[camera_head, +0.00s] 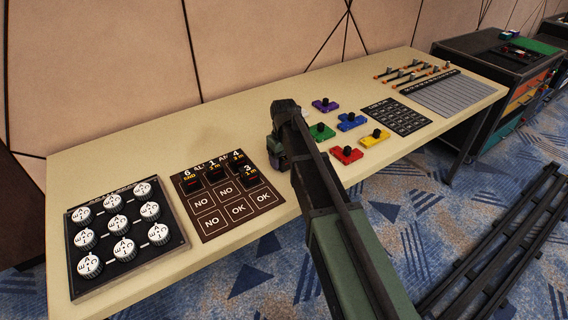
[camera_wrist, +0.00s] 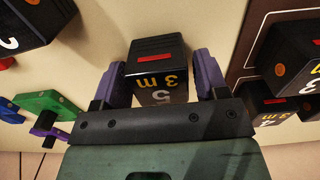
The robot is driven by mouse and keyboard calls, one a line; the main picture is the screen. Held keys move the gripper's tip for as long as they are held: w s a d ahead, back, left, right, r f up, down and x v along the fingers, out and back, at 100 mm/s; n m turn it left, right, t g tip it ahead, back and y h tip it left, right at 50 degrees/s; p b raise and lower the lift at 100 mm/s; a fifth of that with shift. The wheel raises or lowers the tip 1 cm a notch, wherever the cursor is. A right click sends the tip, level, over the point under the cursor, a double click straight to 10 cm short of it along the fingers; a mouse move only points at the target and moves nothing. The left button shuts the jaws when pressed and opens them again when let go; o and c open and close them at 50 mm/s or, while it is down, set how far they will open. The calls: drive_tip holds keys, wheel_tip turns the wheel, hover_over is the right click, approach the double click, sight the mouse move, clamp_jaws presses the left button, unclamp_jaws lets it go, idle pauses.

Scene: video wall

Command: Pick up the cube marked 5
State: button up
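The cube marked 5 (camera_wrist: 158,72) is dark with white "5" and yellow "3 m" on one face and a red mark on another. In the wrist view it sits between the two purple fingers of my gripper (camera_wrist: 160,82), one finger close along each side. The pictures do not settle whether the fingers press on it or leave a thin gap. In the head view my gripper (camera_head: 283,148) is low over the table, right of the brown board; my arm and gripper hide the cube there.
A brown board (camera_head: 208,222) labelled NO and OK bears dark cubes marked 6, 1, 4 and 3. Another dark cube marked 2 (camera_wrist: 30,25) stands at the wrist view's upper left. Coloured knobbed pieces, including a red one (camera_head: 346,155), lie right of my arm. A dial panel (camera_head: 125,240) is far left.

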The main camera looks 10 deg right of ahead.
drive_tip(key=c, duration=0.7)
wheel_tip(320, 180, up, 20)
drive_tip(key=p, duration=2)
drive_tip(key=shift+r, duration=0.1)
